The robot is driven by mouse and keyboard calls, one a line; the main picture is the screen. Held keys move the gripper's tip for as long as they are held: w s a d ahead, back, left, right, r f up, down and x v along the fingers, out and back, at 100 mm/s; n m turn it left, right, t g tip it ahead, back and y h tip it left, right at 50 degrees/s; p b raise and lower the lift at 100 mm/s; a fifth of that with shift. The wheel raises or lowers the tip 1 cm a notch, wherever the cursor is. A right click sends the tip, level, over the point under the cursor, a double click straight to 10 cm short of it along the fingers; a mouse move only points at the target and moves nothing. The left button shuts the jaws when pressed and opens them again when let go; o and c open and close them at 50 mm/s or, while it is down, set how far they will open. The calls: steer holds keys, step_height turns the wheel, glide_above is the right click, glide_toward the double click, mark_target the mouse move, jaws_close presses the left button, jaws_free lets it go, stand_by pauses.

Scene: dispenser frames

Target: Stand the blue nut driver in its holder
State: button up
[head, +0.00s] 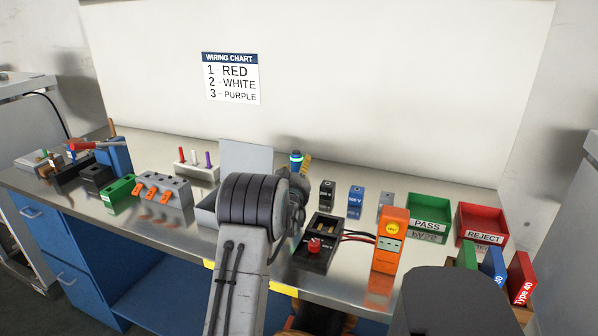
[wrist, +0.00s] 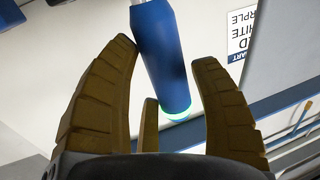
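The blue nut driver (wrist: 160,55) shows in the wrist view between my gripper's yellow-brown fingers. It has a blue handle, a glowing cyan-green ring at one end and a grey shaft at the other. In the head view the driver's ringed end (head: 296,158) points up beside my gripper (head: 305,162), above the bench; my arm hides the rest. At the far left, a dark rack (head: 66,178) stands near handled tools and a blue block (head: 117,158). I cannot tell which is the driver's holder.
A grey block with orange levers (head: 163,188) and a rack of coloured pegs (head: 196,168) stand left of my arm. A black box with a red knob (head: 316,246), an orange meter (head: 390,240) and green (head: 430,213) and red (head: 482,222) bins stand right.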

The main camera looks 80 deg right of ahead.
steer(key=shift+o, duration=0.9)
steer(key=shift+r+p, duration=0.25)
steer(key=shift+p, duration=0.1)
steer(key=shift+a+f+b, duration=0.2)
steer(key=shift+a+b, duration=0.1)
steer(key=a+b, duration=0.2)
steer(key=a, duration=0.9)
steer(key=shift+w+a, duration=0.15)
